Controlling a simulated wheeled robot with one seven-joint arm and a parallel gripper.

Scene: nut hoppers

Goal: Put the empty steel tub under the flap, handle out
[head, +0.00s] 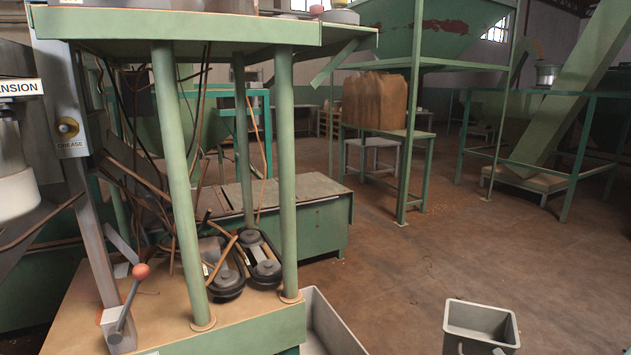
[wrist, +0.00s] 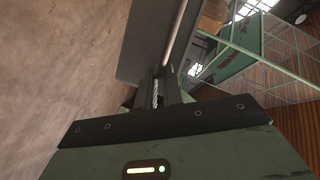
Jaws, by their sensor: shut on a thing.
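A grey steel tub (head: 481,322) with an open top is at the lower right of the head view, cut off by the bottom edge. Its visible inside looks empty. Short pale parts, likely its handle (head: 498,351), show at its near side. In the wrist view, my gripper (wrist: 160,92) is shut at a grey wall (wrist: 148,40) that looks like the tub's side; the fingers hide the exact grip on the handle. My gripper does not show clearly in the head view. I cannot pick out the flap with certainty; a slanted green plate (head: 340,62) hangs by the upper deck.
A second grey bin (head: 335,327) stands on the floor by the green machine frame (head: 286,170). A red-knobbed lever (head: 131,295) sticks up at the left. A green stand with a brown sack-like block (head: 375,100) stands behind. Brown floor (head: 400,270) is clear between.

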